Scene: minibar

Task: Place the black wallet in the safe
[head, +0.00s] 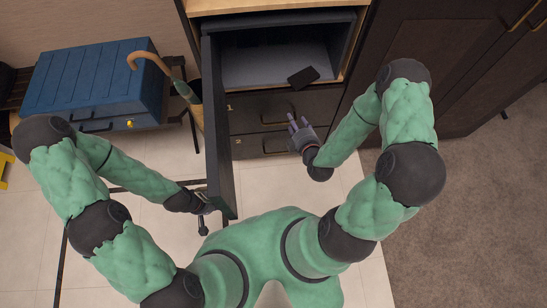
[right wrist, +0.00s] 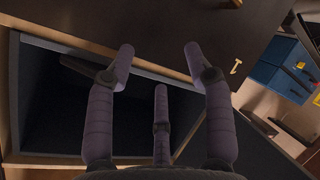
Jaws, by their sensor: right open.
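The black wallet (head: 303,76) lies flat on the grey floor inside the open safe (head: 262,66), near its front right edge. The safe door (head: 220,135) is swung open toward me on the left. My right gripper (head: 297,126) is open and empty, in front of the drawers below the wallet and apart from it. Its spread fingers (right wrist: 160,65) also show in the right wrist view, where a dark flat shape by the left finger may be the wallet. My left gripper (head: 206,208) is at the door's near free edge; its fingers are mostly hidden.
Dark drawers (head: 280,112) with handles sit below the safe. A blue chest (head: 90,85) stands at the left, with a wooden-handled umbrella (head: 143,60) beside it. A tall dark cabinet (head: 450,60) stands at the right. The tiled floor before the drawers is clear.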

